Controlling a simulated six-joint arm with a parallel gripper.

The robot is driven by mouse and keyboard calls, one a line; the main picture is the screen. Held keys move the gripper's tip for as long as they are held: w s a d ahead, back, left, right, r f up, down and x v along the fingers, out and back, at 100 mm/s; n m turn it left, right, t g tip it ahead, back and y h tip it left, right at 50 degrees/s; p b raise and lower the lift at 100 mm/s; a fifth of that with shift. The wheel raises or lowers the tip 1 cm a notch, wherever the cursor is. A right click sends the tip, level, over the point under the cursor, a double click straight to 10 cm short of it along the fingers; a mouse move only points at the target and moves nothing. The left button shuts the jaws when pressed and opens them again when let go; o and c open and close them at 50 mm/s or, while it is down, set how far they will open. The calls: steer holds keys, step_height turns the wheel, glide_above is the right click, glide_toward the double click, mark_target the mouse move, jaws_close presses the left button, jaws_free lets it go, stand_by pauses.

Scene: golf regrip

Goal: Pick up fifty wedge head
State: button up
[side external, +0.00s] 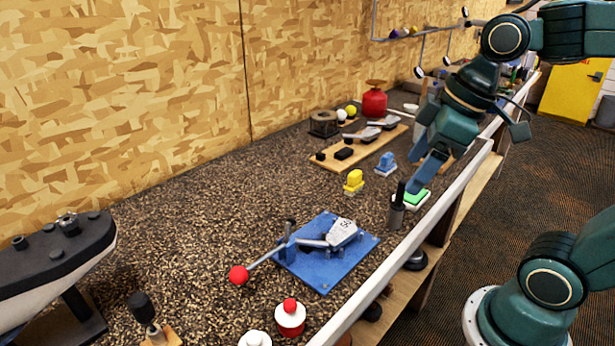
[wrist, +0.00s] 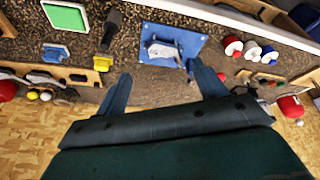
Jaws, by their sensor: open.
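A silver-white wedge head (side external: 343,232) with dark marking on its face lies on a blue plate (side external: 318,275). The marking is too small to read surely. A thin shaft with a red ball end (side external: 239,275) extends from it to the left, beside a blue upright clamp (side external: 287,249). In the wrist view the head (wrist: 160,49) and blue plate (wrist: 190,38) lie beyond and between my fingertips. My gripper (side external: 427,172) is open and empty, high above the bench and apart from the head. Its two fingers show in the wrist view (wrist: 160,75).
A wooden board (side external: 330,162) holds more club heads (side external: 368,133). A yellow block (side external: 354,180), a blue block (side external: 386,164), a green-topped block (side external: 412,199) and a dark-handled tool (side external: 397,208) stand nearby. Red-and-white pots (side external: 290,318) stand in front. Bare bench lies left of the blue plate.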

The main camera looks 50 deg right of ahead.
steer(key=w+d+f+n+g+y, duration=0.1)
steer(key=w+f+n+g, duration=0.1)
steer(key=w+n, duration=0.3)
steer(key=w+d+f+n+g+y, duration=0.1)
steer(key=w+d+n+g+y, duration=0.1)
steer(key=w+n, duration=0.4)
steer(key=shift+w+d+f+n, duration=0.15)
steer(key=shift+d+f+n, duration=0.15)
steer(key=shift+n, duration=0.6)
steer(key=shift+a+f, duration=0.1)
steer(key=shift+f, duration=0.05)
glide_above(344, 227)
steer(key=d, duration=0.3)
steer(key=shift+a+f, duration=0.2)
steer(key=shift+f, duration=3.7)
steer(key=shift+f, duration=0.1)
steer(key=shift+x, duration=2.5)
steer(key=shift+c, duration=0.2)
